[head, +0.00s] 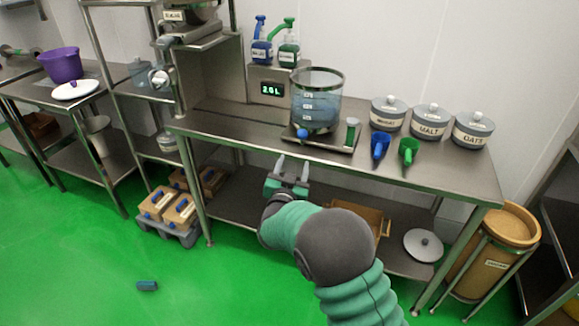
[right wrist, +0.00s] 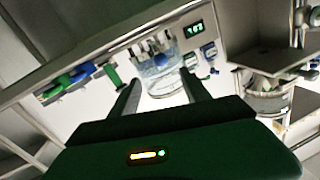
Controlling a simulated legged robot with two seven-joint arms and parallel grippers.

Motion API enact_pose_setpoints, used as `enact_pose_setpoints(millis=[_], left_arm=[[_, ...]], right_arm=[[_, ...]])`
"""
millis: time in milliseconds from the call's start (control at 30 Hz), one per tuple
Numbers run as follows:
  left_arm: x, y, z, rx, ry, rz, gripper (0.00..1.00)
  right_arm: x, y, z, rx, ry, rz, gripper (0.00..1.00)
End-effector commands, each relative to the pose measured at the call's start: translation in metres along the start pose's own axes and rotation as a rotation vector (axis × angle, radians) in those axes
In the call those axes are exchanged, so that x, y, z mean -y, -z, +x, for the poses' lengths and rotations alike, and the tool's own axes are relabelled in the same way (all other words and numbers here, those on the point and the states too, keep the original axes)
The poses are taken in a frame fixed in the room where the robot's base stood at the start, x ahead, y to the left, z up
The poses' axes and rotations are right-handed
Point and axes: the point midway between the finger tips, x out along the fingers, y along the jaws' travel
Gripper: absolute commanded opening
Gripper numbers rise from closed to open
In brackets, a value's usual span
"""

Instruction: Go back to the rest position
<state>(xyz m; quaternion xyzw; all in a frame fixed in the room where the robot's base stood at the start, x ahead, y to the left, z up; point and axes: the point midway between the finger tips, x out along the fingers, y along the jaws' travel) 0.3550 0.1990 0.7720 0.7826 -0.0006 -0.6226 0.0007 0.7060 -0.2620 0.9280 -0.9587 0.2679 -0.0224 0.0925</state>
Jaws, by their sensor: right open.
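My right gripper (head: 292,166) is in front of the steel table (head: 240,125), near its front edge, with its green arm coming up from the bottom of the head view. Its two fingers are apart with nothing between them. My left gripper is in neither view.
Pump bottles (head: 289,52) stand behind. Below are a lower shelf and crates (head: 180,212). A small teal block (head: 147,286) lies on the open green floor.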

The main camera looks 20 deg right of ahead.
Motion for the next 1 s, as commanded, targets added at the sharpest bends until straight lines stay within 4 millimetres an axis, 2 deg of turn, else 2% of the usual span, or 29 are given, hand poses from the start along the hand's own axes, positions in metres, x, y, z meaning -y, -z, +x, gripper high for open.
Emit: enact_pose_setpoints(millis=[200,267,333,367,467,500,600,700,933,1000], left_arm=[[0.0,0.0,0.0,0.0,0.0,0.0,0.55],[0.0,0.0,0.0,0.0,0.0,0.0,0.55],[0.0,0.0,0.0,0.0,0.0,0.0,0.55],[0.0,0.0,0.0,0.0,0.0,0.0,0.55],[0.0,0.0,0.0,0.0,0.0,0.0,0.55],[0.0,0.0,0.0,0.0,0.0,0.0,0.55],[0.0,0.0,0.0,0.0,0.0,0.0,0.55],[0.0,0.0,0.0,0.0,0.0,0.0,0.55],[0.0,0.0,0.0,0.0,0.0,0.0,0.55],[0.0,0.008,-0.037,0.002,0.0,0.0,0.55]], right_arm=[[0.004,0.001,-0.004,0.009,0.009,-0.002,0.55],[0.005,-0.004,-0.008,0.061,0.037,-0.009,0.55],[0.007,-0.019,-0.022,0.187,0.103,-0.027,0.55],[0.006,-0.028,-0.034,0.265,0.141,-0.043,0.55],[-0.008,-0.068,-0.1,0.581,0.267,-0.13,0.55],[-0.019,-0.082,-0.129,0.693,0.299,-0.171,0.55],[-0.049,-0.106,-0.192,0.909,0.344,-0.266,0.55],[-0.081,-0.119,-0.241,1.069,0.357,-0.35,0.55],[-0.155,-0.129,-0.336,1.35,0.332,-0.529,0.55],[-0.147,-0.092,-0.336,1.352,0.332,-0.531,0.55]])
